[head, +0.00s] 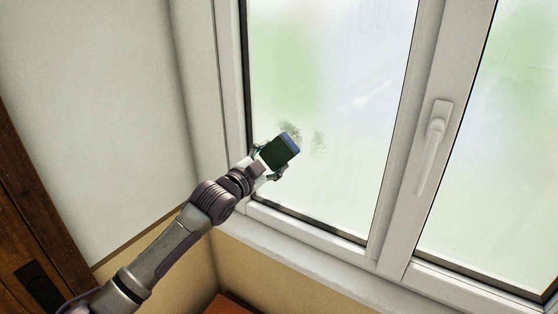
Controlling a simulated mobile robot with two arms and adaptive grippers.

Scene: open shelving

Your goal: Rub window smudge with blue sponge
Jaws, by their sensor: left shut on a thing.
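My left gripper (269,162) reaches up from the lower left and is shut on the blue sponge (291,142). The sponge has a dark green face turned toward me and a blue edge at its upper right. It is held in front of the lower left part of the left window pane (335,80). A grey window smudge (318,144) shows on the glass just right of the sponge. Another dark smudge patch shows just above the sponge and is partly hidden by it. I cannot tell whether the sponge touches the glass. My right gripper is not in view.
The white window frame (405,130) divides two panes and carries a white handle (432,145). A white sill (300,262) runs below. A plain wall (90,90) and a dark wooden piece (30,220) are on the left.

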